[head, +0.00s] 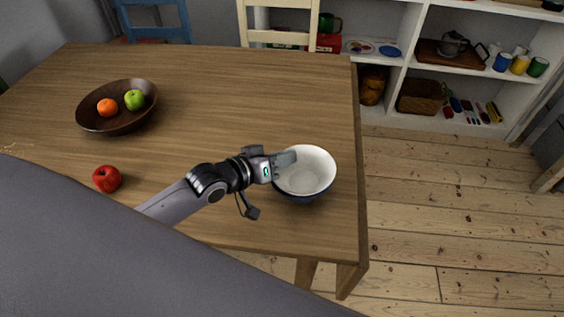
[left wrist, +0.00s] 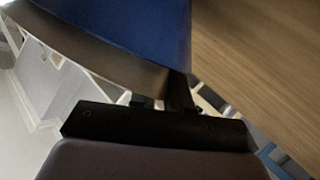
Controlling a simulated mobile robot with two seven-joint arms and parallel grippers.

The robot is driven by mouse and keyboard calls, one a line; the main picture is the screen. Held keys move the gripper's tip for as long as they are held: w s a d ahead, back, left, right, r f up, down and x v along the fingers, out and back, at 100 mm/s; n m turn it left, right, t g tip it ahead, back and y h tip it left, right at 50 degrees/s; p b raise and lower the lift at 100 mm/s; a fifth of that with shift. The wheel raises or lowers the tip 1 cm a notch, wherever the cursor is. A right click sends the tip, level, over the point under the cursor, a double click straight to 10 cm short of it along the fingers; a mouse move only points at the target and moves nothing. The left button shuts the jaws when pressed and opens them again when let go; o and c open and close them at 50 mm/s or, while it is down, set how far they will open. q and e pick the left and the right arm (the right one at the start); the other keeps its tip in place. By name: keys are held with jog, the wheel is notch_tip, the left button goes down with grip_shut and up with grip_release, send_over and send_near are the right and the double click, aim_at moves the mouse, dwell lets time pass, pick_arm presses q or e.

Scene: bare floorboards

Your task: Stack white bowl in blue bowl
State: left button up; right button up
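A bowl with a white inside (head: 308,168) stands upright near the table's right edge. Its lower outside is dark blue (head: 302,197). I cannot tell whether this is one bowl or a white bowl nested in a blue one; no separate second bowl shows. My left gripper (head: 286,161) is at the bowl's left rim, with a grey finger overlapping the rim. Its grip is unclear. In the left wrist view a blue curved surface (left wrist: 135,22) fills the top, close to the gripper. My right gripper is not in view.
The wooden table (head: 230,90) carries a brown bowl (head: 120,121) with an orange (head: 107,107) and a green apple (head: 134,100). A red apple (head: 107,179) lies near my left arm. Chairs and a white shelf (head: 425,62) stand behind. The table's middle is clear.

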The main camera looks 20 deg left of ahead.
pick_arm(q)
jog(key=o, duration=0.4)
jog(key=shift+s+d+f+g, duration=0.15)
jog(key=shift+s+f, duration=0.1)
jog(key=shift+f, duration=0.25)
jog(key=shift+s+d+f+g, duration=0.1)
jog(key=shift+s+f+g, duration=0.1)
jog(key=shift+f, duration=0.25)
jog(key=shift+c, duration=0.2)
jog(key=shift+w+r, duration=0.1)
jog(key=shift+a+r, duration=0.1)
jog(key=shift+r, duration=0.05)
jog(key=p+v, duration=0.1)
jog(key=v, duration=1.1)
